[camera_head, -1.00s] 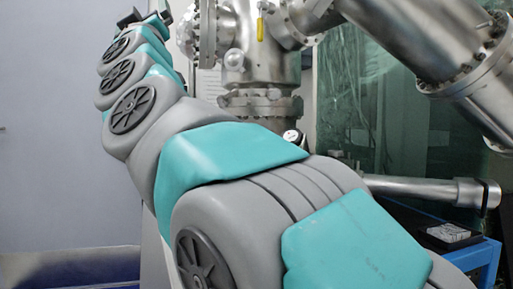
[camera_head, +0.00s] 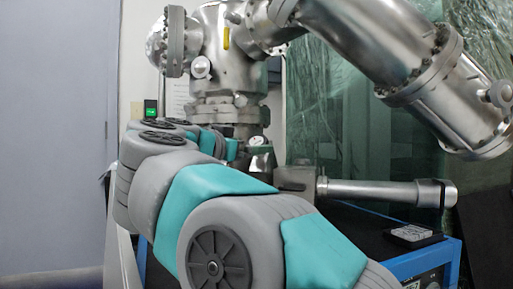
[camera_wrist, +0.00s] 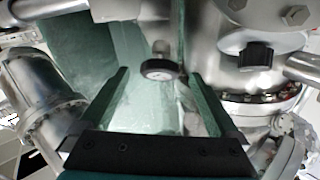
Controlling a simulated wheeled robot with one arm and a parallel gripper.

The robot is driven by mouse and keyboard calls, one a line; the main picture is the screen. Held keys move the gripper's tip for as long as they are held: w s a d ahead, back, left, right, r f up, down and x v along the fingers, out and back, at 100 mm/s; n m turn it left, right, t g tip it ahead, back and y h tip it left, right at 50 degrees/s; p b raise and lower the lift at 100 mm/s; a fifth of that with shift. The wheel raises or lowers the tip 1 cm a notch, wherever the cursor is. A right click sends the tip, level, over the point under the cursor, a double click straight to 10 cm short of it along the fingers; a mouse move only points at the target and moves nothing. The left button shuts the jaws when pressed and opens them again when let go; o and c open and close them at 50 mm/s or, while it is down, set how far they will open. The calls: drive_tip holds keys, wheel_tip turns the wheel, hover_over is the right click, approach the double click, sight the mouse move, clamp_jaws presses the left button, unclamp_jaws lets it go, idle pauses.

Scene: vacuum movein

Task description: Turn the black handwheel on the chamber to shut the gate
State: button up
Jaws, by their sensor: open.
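The steel chamber (camera_head: 225,62) stands upright in the head view, with flanges and a yellow tag. A horizontal silver tube (camera_head: 375,192) runs right from its lower part to a dark ring (camera_head: 449,193); I cannot tell if this ring is the handwheel. In the wrist view a black knob (camera_wrist: 256,55) sits on a bright fitting at right, and a small round dark-rimmed dial (camera_wrist: 160,70) shows beyond the fingers. My gripper (camera_wrist: 158,82) is open, its two fingers apart and nothing visibly held. My arm hides the gripper in the head view.
A thick angled steel pipe (camera_head: 410,75) overhangs the right side. A blue-framed unit (camera_head: 425,262) with a small grey box (camera_head: 410,233) on top stands at lower right. Green glass (camera_head: 360,110) is behind. The left side shows a plain wall (camera_head: 55,130).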

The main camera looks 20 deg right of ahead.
sight(254, 144)
drive_tip(key=shift+b+x, duration=0.3)
drive_tip(key=shift+x, duration=2.05)
drive_tip(key=c, duration=1.4)
drive_tip(key=shift+r, duration=0.1)
